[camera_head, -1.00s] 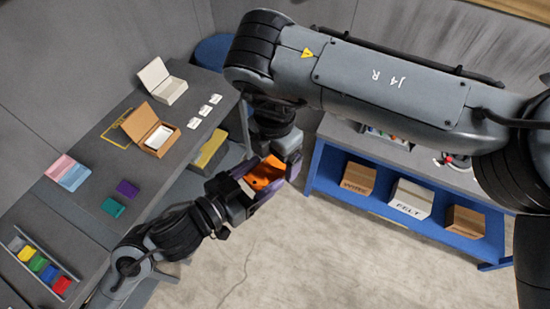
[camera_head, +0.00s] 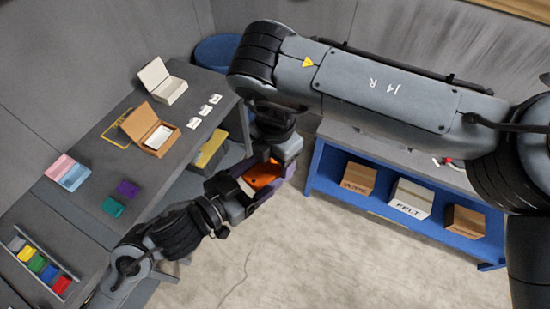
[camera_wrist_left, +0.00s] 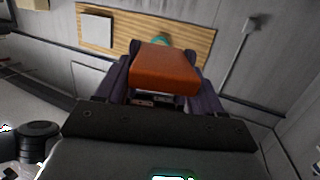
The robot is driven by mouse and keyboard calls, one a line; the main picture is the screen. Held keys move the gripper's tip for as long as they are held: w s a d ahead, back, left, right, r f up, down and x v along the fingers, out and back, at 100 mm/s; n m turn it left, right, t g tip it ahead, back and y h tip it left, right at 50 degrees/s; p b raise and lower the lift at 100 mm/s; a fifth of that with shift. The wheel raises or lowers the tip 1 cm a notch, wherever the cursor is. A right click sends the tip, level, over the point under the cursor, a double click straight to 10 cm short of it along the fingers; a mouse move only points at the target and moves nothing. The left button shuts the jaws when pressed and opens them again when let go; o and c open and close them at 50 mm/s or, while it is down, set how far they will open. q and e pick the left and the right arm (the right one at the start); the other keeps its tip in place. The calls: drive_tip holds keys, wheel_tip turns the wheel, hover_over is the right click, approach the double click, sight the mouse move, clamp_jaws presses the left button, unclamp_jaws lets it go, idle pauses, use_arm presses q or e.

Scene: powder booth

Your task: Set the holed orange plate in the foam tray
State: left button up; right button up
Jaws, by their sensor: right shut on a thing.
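The orange plate (camera_head: 263,174) is in mid-air over the floor gap between the benches, between my two grippers. My right gripper (camera_head: 272,158) comes down from above and is shut on the plate's far end. My left gripper (camera_head: 258,190) reaches up from the lower left, its purple-sided fingers apart on either side of the plate. In the left wrist view the plate (camera_wrist_left: 166,70) lies between those fingers, with its broad face showing. Its holes are not clear. I cannot tell which container is the foam tray.
On the left bench are a tan open box (camera_head: 172,145) with a white inside, a white open box (camera_head: 170,92), white cards (camera_head: 204,111), purple and teal pieces, and a rack of coloured blocks (camera_head: 62,284). A blue shelf (camera_head: 315,180) with labelled cartons stands right.

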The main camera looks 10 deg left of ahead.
use_arm(q)
drive_tip(key=o, duration=0.4)
drive_tip(key=shift+s+d, duration=0.15)
drive_tip(key=shift+d, duration=0.05)
use_arm(e)
drive_tip(key=shift+a, duration=0.15)
use_arm(q)
drive_tip(key=shift+o, duration=0.5)
drive_tip(key=shift+a, duration=0.1)
